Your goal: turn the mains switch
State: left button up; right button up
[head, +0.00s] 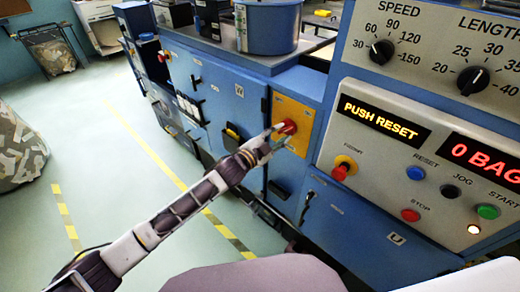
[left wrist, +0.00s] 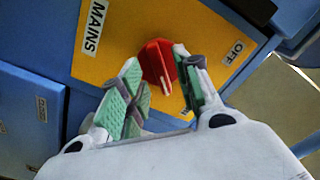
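The mains switch is a red knob (head: 289,126) on a yellow plate (head: 299,108) on the blue machine's side. In the left wrist view the knob (left wrist: 157,62) sits between a MAINS label (left wrist: 95,27) and an OFF label (left wrist: 235,52). A white mark on the knob points down in that view, towards another label that is mostly hidden by a finger. My left gripper (left wrist: 160,88) is open, with its green-padded fingertips on either side of the knob. Whether they touch it is unclear. In the head view the left gripper (head: 273,140) reaches the plate. My right gripper is out of view.
The control panel (head: 420,160) at the right shows PUSH RESET and 0 BAG, with several buttons and a red emergency knob (head: 343,168). Blue cabinets (head: 225,90) run towards the back. A camouflage-covered bulk (head: 18,150) stands far left.

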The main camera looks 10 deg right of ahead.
pick_arm(q)
jog(key=v, duration=1)
jog(key=shift+s+a, duration=0.1)
dwell(0.8)
